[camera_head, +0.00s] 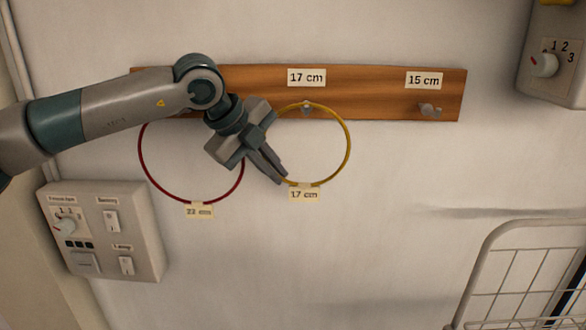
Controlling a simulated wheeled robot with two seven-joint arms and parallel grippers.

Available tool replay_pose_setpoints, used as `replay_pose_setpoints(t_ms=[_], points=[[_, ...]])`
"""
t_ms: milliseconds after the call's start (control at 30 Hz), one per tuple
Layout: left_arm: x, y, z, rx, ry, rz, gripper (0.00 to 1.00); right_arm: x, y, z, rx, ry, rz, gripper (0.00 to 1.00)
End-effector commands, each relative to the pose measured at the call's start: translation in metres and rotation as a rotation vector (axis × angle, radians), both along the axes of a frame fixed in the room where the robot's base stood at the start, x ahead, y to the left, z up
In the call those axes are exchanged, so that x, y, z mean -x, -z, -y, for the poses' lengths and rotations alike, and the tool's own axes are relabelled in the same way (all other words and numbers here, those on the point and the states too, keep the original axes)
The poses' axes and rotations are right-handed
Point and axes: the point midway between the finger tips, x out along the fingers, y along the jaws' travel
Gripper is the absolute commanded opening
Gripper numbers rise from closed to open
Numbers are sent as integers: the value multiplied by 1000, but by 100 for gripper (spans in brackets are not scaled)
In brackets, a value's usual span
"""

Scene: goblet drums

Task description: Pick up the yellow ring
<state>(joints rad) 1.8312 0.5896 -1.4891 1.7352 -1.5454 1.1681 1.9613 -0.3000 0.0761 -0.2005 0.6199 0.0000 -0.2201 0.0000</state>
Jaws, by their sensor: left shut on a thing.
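The yellow ring (349,146) hangs on the middle hook (306,108) of a wooden rail, under a "17 cm" label. Its own tag (303,194) at the bottom also reads "17 cm". My left gripper (282,176) reaches in from the left, fingers pointing down and right. Its fingers are closed at the lower left of the yellow ring, and its body covers the ring's left side. A red ring (142,165) tagged "22 cm" hangs to the left, partly hidden behind my left arm. My right gripper does not show.
The wooden rail (375,95) runs along the wall, with an empty hook (430,110) under "15 cm" at right. A switch panel (145,235) is at lower left, a dial box (560,85) at upper right, and a wire rack (500,260) at lower right.

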Motion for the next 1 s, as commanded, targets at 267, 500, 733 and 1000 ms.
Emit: replay_pose_setpoints(t_ms=[267,500,733,1000], points=[[0,-17,0,2,-1,3,0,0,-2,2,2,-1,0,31],[-1,-56,0,2,-1,3,0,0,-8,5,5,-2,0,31],[0,-90,1,0,0,2,0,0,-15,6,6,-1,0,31],[0,-101,0,0,-1,1,0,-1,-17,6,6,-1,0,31]])
